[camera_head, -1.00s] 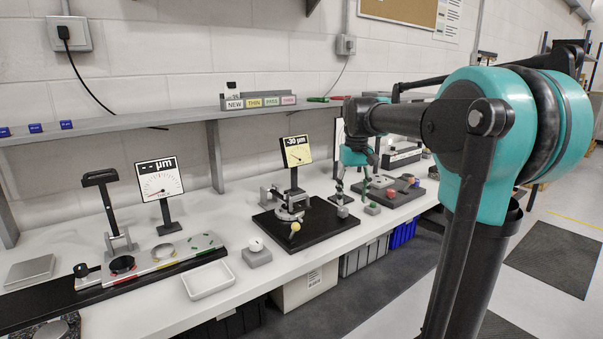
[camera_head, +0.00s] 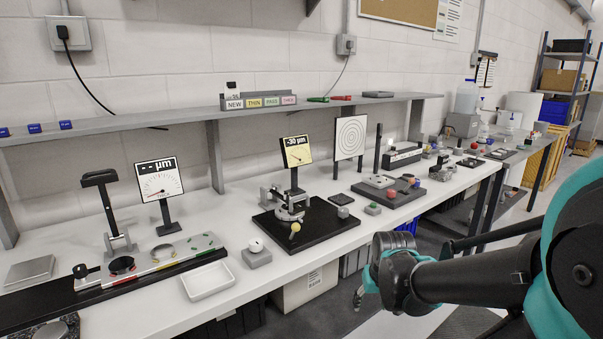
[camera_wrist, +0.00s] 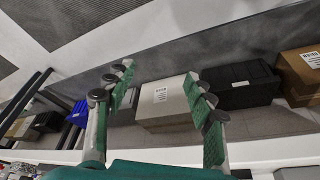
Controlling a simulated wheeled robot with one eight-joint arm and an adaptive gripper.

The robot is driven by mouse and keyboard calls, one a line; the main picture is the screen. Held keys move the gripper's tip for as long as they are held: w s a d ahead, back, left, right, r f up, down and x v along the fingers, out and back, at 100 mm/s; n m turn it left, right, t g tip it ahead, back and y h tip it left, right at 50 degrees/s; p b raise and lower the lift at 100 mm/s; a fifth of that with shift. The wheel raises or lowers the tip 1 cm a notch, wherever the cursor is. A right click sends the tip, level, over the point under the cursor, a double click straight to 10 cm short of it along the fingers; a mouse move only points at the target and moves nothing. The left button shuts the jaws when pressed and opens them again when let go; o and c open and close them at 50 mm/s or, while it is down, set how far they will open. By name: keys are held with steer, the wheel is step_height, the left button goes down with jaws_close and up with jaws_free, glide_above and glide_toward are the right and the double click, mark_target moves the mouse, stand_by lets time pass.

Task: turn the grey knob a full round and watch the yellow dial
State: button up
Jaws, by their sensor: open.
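The yellow dial (camera_head: 297,152) stands on a post at the back of the black base plate (camera_head: 330,232); its readout looks like -30 µm. A metal fixture (camera_head: 290,207) sits on the plate, with a yellow ball knob (camera_head: 295,227) at its front. A grey knob-like part (camera_head: 267,195) shows at the fixture's left, too small to tell surely. My gripper (camera_wrist: 158,92) is open and empty in the wrist view, its green-padded fingers wide apart. In the head view it hangs off the bench's front edge, right of the fixture, mostly hidden behind my wrist.
A grey block with a white-topped knob (camera_head: 256,247) and a white tray (camera_head: 207,281) stand left of the plate. A ringed target (camera_head: 350,137) and a second black plate (camera_head: 400,190) are to the right. Bins and a pale box (camera_wrist: 167,103) sit under the bench.

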steer(key=s+f, duration=0.2)
steer(key=s, duration=0.1)
steer(key=shift+s+d+f, duration=0.1)
steer(key=shift+d+f, duration=0.05)
steer(key=shift+f, duration=0.2)
steer(key=shift+r, duration=0.1)
stand_by(0.3)
